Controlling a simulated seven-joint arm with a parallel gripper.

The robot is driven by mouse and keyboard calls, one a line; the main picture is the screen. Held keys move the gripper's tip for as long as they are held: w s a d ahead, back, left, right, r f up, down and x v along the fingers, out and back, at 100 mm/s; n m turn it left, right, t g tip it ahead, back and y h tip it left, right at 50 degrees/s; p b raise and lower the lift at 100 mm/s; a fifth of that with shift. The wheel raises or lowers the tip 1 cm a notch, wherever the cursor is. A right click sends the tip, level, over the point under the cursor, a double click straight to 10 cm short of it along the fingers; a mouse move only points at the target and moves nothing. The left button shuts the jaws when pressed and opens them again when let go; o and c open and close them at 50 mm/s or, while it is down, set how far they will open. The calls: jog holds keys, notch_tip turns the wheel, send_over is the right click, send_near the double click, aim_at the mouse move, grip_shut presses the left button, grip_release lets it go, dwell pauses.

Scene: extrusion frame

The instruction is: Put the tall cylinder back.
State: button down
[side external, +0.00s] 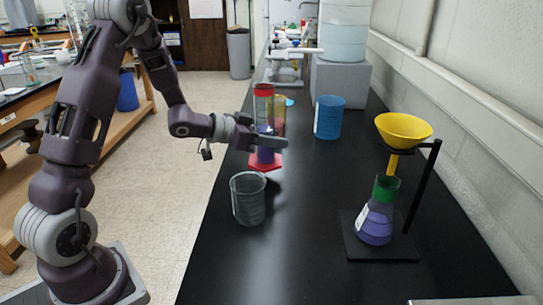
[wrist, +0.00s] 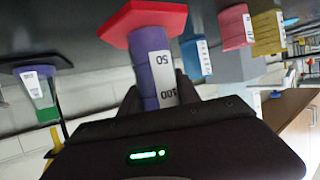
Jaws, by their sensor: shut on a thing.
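The tall cylinder (side external: 264,118) is upright, with a red band near its top, purple contents and a red hexagonal base (side external: 264,161). My gripper (side external: 270,142) is shut on its lower part, above the base. In the wrist view, which looks upside down, the cylinder (wrist: 152,60) stands between the two fingers (wrist: 160,92), its white scale label showing and its red base (wrist: 148,20) at the top of the picture. I cannot tell whether the base touches the black bench or hangs just above it.
A clear grey beaker (side external: 248,200) stands just in front of the cylinder. A yellowish vessel (side external: 280,108) is close behind, and a blue beaker (side external: 328,118) behind right. A flask (side external: 377,215) sits under a yellow funnel (side external: 403,128) on a black stand. The bench's middle (side external: 310,210) is clear.

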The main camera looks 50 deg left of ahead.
jog(key=shift+f, duration=1.95)
jog(key=shift+f, duration=0.15)
jog(key=c, duration=0.9)
grip_release()
jog(key=shift+o, duration=0.2)
